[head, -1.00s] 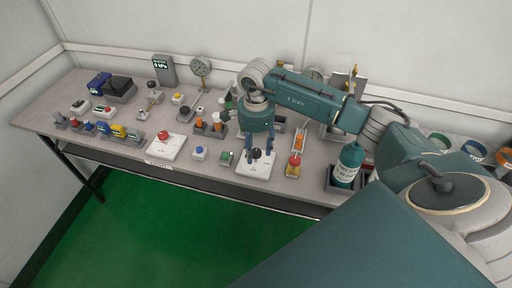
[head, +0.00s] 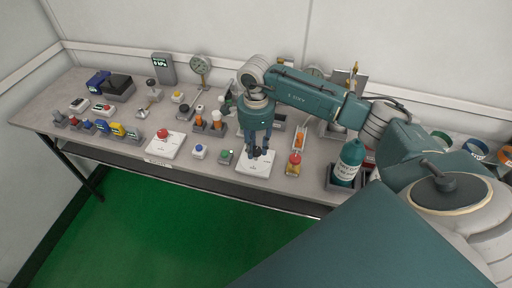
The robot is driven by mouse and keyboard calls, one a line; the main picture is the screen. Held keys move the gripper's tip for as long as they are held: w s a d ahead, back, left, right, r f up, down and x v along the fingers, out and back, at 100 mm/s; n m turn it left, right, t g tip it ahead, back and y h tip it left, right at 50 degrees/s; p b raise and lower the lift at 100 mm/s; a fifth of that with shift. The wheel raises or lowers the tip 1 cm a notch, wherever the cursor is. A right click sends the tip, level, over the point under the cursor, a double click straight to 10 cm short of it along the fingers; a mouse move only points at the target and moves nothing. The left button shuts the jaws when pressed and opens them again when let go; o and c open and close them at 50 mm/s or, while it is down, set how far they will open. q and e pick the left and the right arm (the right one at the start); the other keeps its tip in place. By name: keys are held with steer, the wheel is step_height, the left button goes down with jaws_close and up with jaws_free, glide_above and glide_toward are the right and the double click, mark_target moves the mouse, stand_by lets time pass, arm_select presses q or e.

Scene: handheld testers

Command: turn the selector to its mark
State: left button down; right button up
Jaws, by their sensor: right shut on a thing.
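The selector is a black knob (head: 257,152) on a white square plate (head: 256,169) near the bench's front edge. My right gripper (head: 258,154) comes down over it from above, its two dark fingers shut on the knob from either side. The fingers hide much of the knob, and I cannot make out its pointer or the mark. My left gripper does not show.
The grey bench (head: 60,95) is crowded. A red button on a white plate (head: 163,146), a blue button (head: 199,151) and a green switch box (head: 226,157) stand to the left. A red-topped post (head: 294,164) and a teal bottle (head: 348,163) stand to the right.

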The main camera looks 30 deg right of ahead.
steer(key=m+b, duration=0.1)
steer(key=m, duration=0.2)
steer(key=shift+m, duration=0.4)
steer(key=m+b, duration=0.1)
steer(key=m, duration=0.7)
steer(key=shift+m, duration=1.9)
steer(key=o, duration=1.1)
steer(key=shift+o, duration=0.2)
steer(key=shift+r, duration=0.1)
